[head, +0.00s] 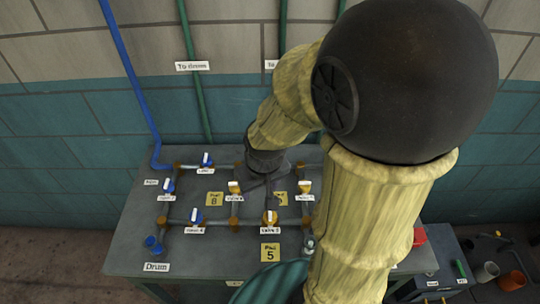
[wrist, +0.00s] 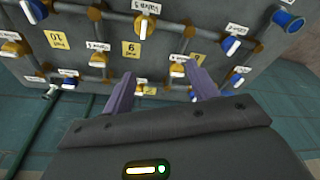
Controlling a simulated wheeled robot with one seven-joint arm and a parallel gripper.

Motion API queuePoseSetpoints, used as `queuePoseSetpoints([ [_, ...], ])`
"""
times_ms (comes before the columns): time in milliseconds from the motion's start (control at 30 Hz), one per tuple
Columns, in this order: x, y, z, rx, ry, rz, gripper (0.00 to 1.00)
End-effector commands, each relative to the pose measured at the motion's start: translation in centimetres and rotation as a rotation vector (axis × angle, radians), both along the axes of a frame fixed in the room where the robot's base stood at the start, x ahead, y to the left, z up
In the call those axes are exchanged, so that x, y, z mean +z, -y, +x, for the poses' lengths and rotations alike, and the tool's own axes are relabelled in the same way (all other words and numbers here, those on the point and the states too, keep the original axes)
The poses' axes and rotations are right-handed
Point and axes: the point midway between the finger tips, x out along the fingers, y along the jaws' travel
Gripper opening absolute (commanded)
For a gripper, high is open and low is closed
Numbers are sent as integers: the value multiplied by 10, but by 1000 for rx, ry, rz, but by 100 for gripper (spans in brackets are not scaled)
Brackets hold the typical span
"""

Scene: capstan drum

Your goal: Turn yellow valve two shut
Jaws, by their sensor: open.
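Several yellow valves with white-marked handles sit on the pipes of a grey bench. I cannot read a label for valve two. One yellow valve (wrist: 146,87) lies between and beyond my finger tips in the wrist view; its label is not legible. My gripper (wrist: 159,70) is open and empty above the bench, its two purple-grey fingers apart. In the head view my gripper (head: 263,182) hangs over the far middle of the bench, and my arm hides part of it. The valve labelled 5 (head: 270,217) is nearer the front, with another yellow valve (head: 234,187) to its upper left.
Another yellow valve (head: 304,187) stands right of my gripper. Blue valves (head: 197,216) are on the left pipes. Pipes and yellow number pads (head: 270,252) surround the valves. A tiled wall (head: 90,110) stands behind the bench (head: 205,256). Pots (head: 487,271) are at the right.

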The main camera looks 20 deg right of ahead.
Motion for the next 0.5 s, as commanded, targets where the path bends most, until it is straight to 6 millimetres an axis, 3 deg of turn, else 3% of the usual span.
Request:
queuePoseSetpoints([
  [267,7,21,81,274,-88,-61,59],
  [500,12,56,155,576,-179,-80,59],
])
